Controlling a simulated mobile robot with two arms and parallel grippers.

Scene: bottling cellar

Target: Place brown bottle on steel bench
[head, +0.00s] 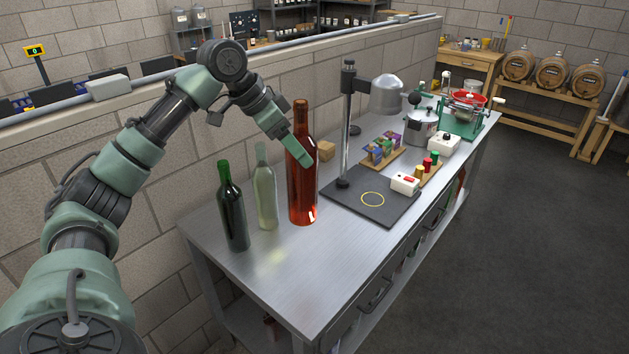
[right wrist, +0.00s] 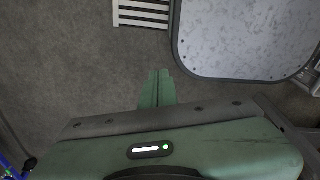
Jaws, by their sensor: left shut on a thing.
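The brown bottle (head: 303,196) is tall, reddish-brown and upright over the steel bench (head: 262,280), near its back edge. My left gripper (head: 302,151) is shut on it at its upper body. I cannot tell whether the base touches the bench top. A dark green bottle (head: 233,215) and a clear pale bottle (head: 265,190) stand upright to its left. In the right wrist view, my right gripper (right wrist: 157,88) has its fingers together with nothing between them, above a grey floor.
A black stand base (head: 350,208) with a post and lamp-like head is just right of the bottle. Red-topped equipment (head: 466,101) crowds the far end. The bench's near end is clear. A block wall runs along the back.

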